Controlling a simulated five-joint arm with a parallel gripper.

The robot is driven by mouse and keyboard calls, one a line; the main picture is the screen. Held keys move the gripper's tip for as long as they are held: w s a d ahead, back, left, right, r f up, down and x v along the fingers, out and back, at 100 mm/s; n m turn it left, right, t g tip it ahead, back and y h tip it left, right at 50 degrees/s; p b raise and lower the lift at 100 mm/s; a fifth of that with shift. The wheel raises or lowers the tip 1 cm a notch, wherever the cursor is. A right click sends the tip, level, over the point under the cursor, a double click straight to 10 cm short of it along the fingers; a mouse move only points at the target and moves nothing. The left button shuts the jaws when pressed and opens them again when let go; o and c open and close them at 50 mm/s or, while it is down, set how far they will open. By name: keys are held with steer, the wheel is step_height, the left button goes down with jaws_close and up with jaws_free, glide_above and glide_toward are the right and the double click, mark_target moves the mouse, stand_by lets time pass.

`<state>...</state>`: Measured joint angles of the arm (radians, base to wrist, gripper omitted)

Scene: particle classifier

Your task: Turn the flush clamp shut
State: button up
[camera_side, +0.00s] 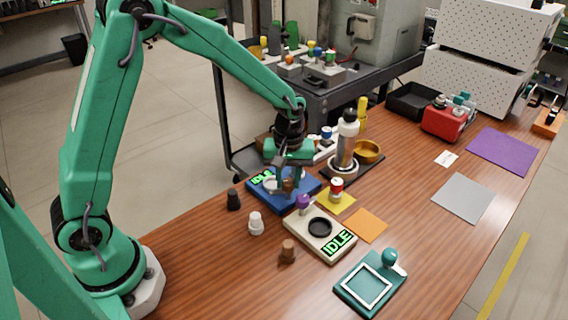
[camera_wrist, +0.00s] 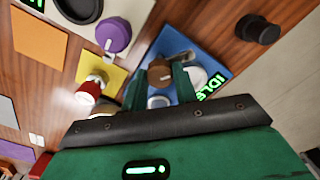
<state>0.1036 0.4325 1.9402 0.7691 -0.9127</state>
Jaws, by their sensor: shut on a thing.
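A blue unit (camera_side: 303,200) with a green IDLE display stands under my gripper (camera_side: 280,180); it also shows in the wrist view (camera_wrist: 172,42). A brown knob (camera_wrist: 160,73) with a pale pointer mark sits on this unit and appears to be the flush clamp. My gripper (camera_wrist: 161,82) points down, its two green fingers on either side of the brown knob, shut on it. A pale round part (camera_wrist: 195,77) lies beside the right finger. The fingers hide part of the unit, and the knob's exact turn is hard to tell.
A cream unit (camera_side: 334,225) with a purple knob (camera_side: 303,202) stands close by, and a red-and-white jar (camera_side: 336,190) is on a yellow mat. Black (camera_side: 233,200), white (camera_side: 256,223) and brown (camera_side: 287,251) pieces stand loose in front. A tall clear cylinder (camera_side: 346,145) rises behind.

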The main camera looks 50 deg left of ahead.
mark_target(288, 181)
steer(key=m, duration=0.5)
steer(key=shift+m, duration=0.3)
steer(key=m, duration=0.5)
steer(key=shift+r+m, duration=0.1)
steer(key=shift+m, duration=0.2)
steer(key=o, duration=1)
steer(key=shift+r, duration=3.9)
